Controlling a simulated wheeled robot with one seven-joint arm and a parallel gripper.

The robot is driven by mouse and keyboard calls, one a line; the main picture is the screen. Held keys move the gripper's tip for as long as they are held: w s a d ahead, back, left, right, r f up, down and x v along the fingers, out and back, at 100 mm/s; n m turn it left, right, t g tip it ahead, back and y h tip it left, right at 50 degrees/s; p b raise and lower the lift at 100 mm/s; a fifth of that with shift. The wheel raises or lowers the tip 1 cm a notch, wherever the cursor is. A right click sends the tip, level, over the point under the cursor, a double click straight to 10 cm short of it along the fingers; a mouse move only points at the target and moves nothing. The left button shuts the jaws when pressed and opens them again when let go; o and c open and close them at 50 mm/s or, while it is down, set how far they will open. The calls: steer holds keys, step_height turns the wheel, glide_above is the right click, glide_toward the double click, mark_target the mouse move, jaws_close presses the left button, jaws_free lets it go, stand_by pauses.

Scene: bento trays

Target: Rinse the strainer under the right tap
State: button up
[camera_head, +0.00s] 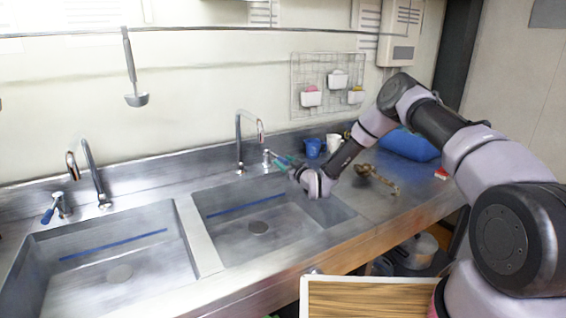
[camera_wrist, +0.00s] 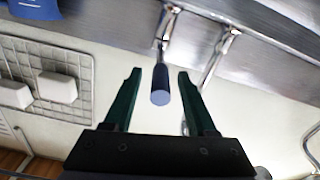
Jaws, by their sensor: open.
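The right tap (camera_head: 239,140) stands behind the right sink (camera_head: 225,235), its spout bent over the basin. No water stream shows. Its lever (camera_head: 266,158) has a dark blue handle, which in the wrist view (camera_wrist: 161,84) points between my fingers. My gripper (camera_head: 280,162) is open, with its green fingers (camera_wrist: 160,74) on either side of the handle and visible gaps to both. A brass-coloured, long-handled item (camera_head: 378,179) lies on the counter right of the sink; I cannot tell for sure if it is the strainer. My gripper holds nothing.
A blue mug (camera_head: 313,148) and a white cup (camera_head: 333,143) stand near my wrist. A blue bundle (camera_head: 408,145) lies behind my arm. A wire rack (camera_head: 328,84) and a ladle (camera_head: 130,70) hang above. The left tap (camera_head: 94,175) stands behind the left sink.

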steer(key=shift+w+a, duration=0.3)
steer(key=shift+w, duration=0.1)
steer(key=shift+c, duration=0.4)
jaws_close()
stand_by(0.9)
